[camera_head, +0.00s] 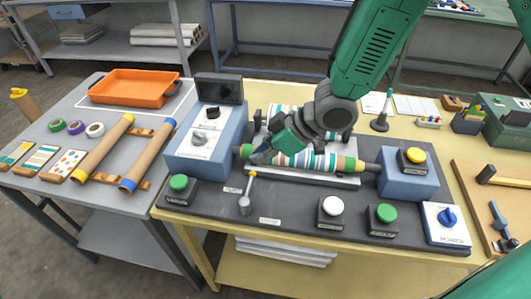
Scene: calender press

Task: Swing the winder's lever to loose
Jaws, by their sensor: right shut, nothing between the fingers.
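The winder is a dark bench unit with a striped roll (318,162) lying across its middle between two blue housings. A small grey lever (247,192) with a yellow tip stands at the winder's front left, its yellow end pointing up and slightly right. Small white labels lie on either side of it, too small to read. My right gripper (259,157) reaches down from the upper right over the roll's left end. Its fingers are shut and empty, just above the lever's yellow tip; I cannot tell whether they touch it. The arm hides part of the roll. My left gripper is not in view.
Green button (179,182), white button (333,206) and green button (386,213) line the front. An orange tray (128,88) and cardboard tubes lie on the left table.

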